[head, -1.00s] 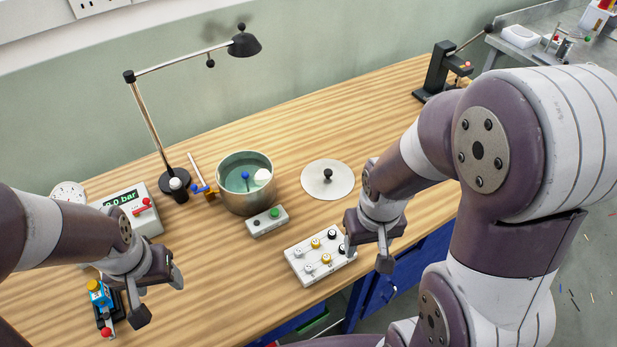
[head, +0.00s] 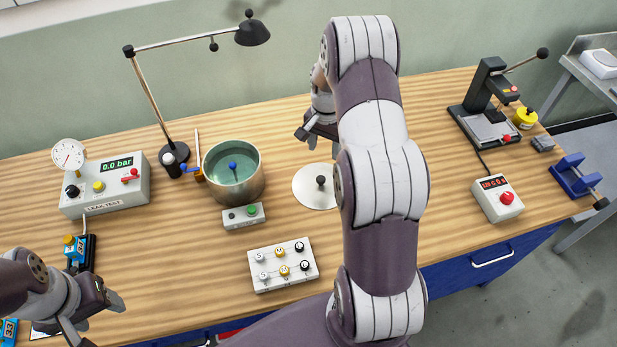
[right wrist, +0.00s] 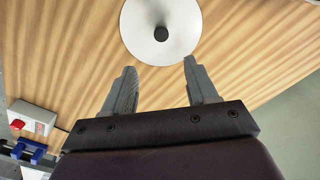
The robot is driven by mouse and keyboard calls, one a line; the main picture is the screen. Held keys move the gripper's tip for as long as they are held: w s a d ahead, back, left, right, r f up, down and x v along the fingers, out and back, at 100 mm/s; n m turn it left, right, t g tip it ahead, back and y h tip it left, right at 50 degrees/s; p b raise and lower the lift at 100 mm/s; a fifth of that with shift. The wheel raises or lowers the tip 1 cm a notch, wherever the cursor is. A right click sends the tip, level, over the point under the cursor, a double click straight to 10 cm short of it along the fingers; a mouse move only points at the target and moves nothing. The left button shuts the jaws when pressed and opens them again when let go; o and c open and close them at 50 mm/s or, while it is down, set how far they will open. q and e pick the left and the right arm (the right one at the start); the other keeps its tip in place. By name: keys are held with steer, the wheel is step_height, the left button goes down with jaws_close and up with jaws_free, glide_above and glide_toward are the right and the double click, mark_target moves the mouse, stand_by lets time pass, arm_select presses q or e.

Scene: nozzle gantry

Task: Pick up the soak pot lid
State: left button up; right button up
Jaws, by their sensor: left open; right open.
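The soak pot lid (head: 314,188) is a flat white disc with a black knob, lying on the wooden table right of the metal pot. My right arm hides part of its right side in the head view. My right gripper (head: 312,139) is open and empty, behind the lid in the head view. My left gripper (head: 102,318) is open at the lower left, away from the lid.
A small button box (head: 243,216) sits in front of the pot, and a white tray of knobs (head: 283,265) is nearer. A leak tester (head: 106,187) and a lamp (head: 172,115) stand left. A press (head: 488,115) and a red-knob controller (head: 497,198) stand right.

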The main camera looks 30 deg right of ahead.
mark_target(321, 178)
steer(key=f+p, duration=0.1)
steer(key=f, duration=0.1)
steer(key=a+f, duration=0.1)
steer(key=f, duration=0.1)
steer(key=shift+s+a+p, duration=0.1)
steer(key=shift+a+p, duration=0.1)
steer(key=shift+p, duration=0.15)
steer(key=f, duration=0.2)
steer(key=d+f+p, duration=0.1)
steer(key=f, duration=0.2)
steer(key=f+p, duration=0.2)
steer(key=f, duration=0.1)
steer(key=shift+a, duration=0.25)
steer(key=shift+f, duration=0.2)
arm_select(q)
steer(key=r, duration=0.4)
steer(key=shift+w+a+r, duration=0.2)
steer(key=shift+a+r, duration=0.1)
steer(key=shift+a, duration=0.05)
arm_select(e)
steer(key=shift+d+f, duration=0.1)
steer(key=shift+d, duration=0.05)
jaws_close()
steer(key=shift+w, duration=0.2)
